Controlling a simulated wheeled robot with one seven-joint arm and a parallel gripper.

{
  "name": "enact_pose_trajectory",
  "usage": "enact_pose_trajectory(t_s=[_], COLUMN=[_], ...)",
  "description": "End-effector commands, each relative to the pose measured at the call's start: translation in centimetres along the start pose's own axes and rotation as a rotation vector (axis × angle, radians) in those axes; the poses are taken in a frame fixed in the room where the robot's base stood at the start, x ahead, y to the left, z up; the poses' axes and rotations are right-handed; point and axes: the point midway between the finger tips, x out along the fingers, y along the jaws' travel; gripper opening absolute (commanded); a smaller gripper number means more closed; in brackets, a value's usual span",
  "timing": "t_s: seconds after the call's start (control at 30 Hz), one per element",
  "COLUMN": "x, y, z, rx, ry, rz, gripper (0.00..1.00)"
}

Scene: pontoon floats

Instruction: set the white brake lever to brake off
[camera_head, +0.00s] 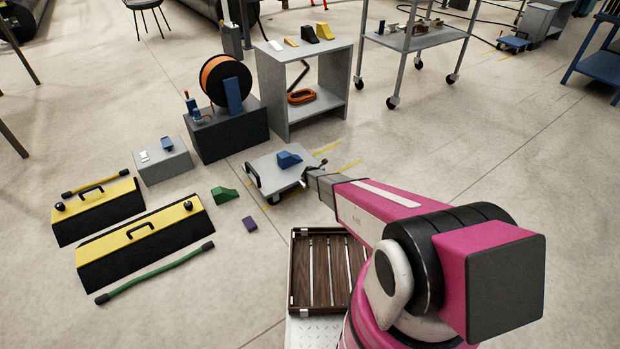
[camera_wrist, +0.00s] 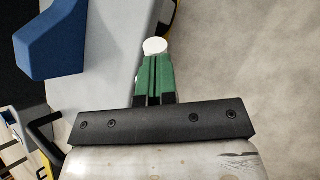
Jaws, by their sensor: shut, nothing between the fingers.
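The brake lever shows in the wrist view as a white rounded end (camera_wrist: 155,46), right at the tips of my green fingers. The rest of the lever is hidden behind the fingers, and I cannot tell its setting or whether the fingers touch it. My gripper (camera_wrist: 154,62) is shut with nothing between its fingers. In the head view my gripper (camera_head: 312,174) is at the right side of a low grey cart (camera_head: 268,178). The cart's grey top (camera_wrist: 108,75) fills the left part of the wrist view.
A blue wedge (camera_head: 289,158) lies on the cart. A green wedge (camera_head: 225,195) and a purple block (camera_head: 250,223) lie on the floor to its left. A grey shelf unit (camera_head: 270,90) stands behind. A slatted brown crate (camera_head: 296,270) is nearer.

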Motion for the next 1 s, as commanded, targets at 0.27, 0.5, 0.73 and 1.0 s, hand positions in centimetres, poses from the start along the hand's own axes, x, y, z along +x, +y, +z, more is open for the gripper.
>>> enact_pose_trajectory(t_s=[0.27, 0.5, 0.73, 1.0], x=[1.7, 1.5, 1.5, 1.3], y=[-1.1, -1.0, -0.9, -0.6], z=[0.5, 0.5, -0.1, -1.0], rx=[0.001, 0.0, 0.0, 0.0], ry=[0.0, 0.0, 0.0, 0.0], rz=[0.001, 0.001, 0.0, 0.0], gripper=[0.0, 0.0, 0.0, 0.0])
